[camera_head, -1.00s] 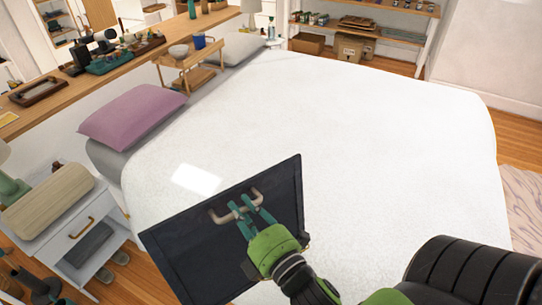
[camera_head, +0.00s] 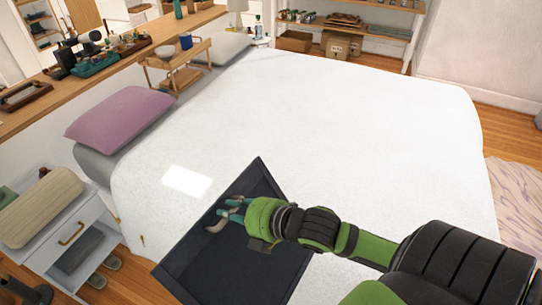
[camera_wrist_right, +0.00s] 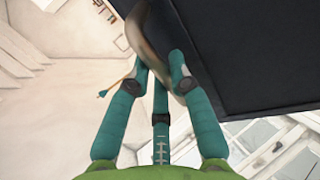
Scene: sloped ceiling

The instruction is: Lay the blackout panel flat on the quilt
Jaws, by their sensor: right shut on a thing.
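The blackout panel (camera_head: 245,262) is a dark, flat rectangle with a thin raised rim and a light curved handle (camera_head: 216,226). In the head view it hangs over the near edge of the white quilt (camera_head: 350,130), tilted. I cannot tell whether it touches the quilt. My right gripper (camera_head: 229,210) is shut on the handle, its arm coming in from the right. In the right wrist view the fingers (camera_wrist_right: 160,74) close around the handle (camera_wrist_right: 151,52), and the panel (camera_wrist_right: 250,55) fills the upper right. My left gripper is not in view.
The quilt's middle and far side are clear. A mauve pillow (camera_head: 120,123) and a small wooden tray table (camera_head: 178,66) with a blue cup stand along its left side. A white nightstand (camera_head: 75,235) with a beige cushion (camera_head: 40,207) stands at the lower left.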

